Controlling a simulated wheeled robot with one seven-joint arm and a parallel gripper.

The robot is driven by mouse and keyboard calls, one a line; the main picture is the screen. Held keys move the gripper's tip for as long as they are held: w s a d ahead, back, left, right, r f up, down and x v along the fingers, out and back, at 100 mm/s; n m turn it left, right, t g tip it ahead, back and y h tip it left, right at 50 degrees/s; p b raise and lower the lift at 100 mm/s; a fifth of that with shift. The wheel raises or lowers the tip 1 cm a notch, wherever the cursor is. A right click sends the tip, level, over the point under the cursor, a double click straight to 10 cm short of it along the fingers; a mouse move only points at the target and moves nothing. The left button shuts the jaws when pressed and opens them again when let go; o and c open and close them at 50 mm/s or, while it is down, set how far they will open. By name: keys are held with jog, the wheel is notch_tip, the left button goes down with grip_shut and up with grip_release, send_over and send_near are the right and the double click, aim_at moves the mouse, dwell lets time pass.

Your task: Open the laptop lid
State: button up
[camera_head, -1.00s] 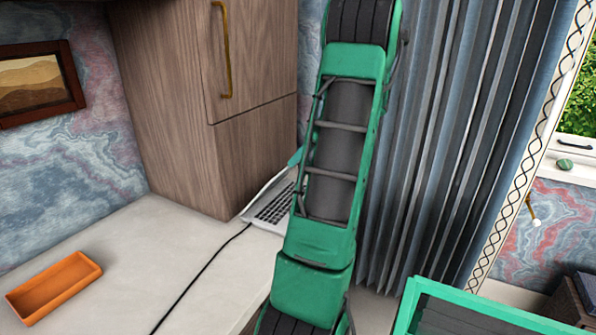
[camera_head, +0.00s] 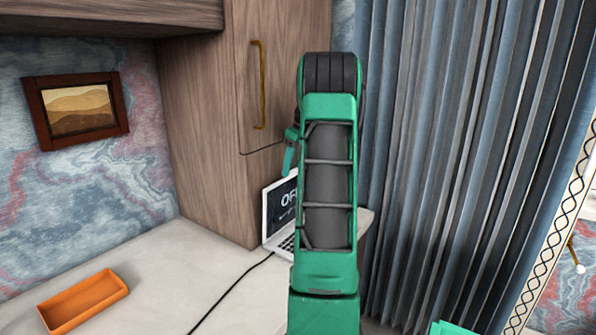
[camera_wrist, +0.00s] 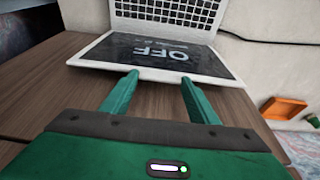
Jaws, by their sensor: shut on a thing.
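The laptop lid (camera_head: 277,212) stands raised, with "OFF" on its dark screen; my arm hides the laptop's right part. The keyboard base (camera_head: 282,243) lies flat on the desk. In the wrist view, the lid's screen (camera_wrist: 105,48) is close in front, with the keyboard (camera_wrist: 185,10) beyond it. My gripper (camera_wrist: 160,80) is at the lid's outer edge and shut on it, its two green fingers a gap apart. In the head view, a part of my gripper (camera_head: 289,157) shows just above the lid's top edge.
A wooden cabinet (camera_head: 200,110) stands close behind the laptop. A blue-grey curtain (camera_head: 430,150) hangs to the right. An orange tray (camera_head: 62,330) lies at the left of the pale desk, and a black cable (camera_head: 230,291) runs to the laptop. The desk between is clear.

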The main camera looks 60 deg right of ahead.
jog(key=shift+w+r, duration=0.15)
jog(key=shift+w, duration=0.6)
jog(key=o, duration=1.5)
jog(key=shift+s, duration=0.1)
jog(key=v, duration=1)
jog(key=shift+r, duration=0.3)
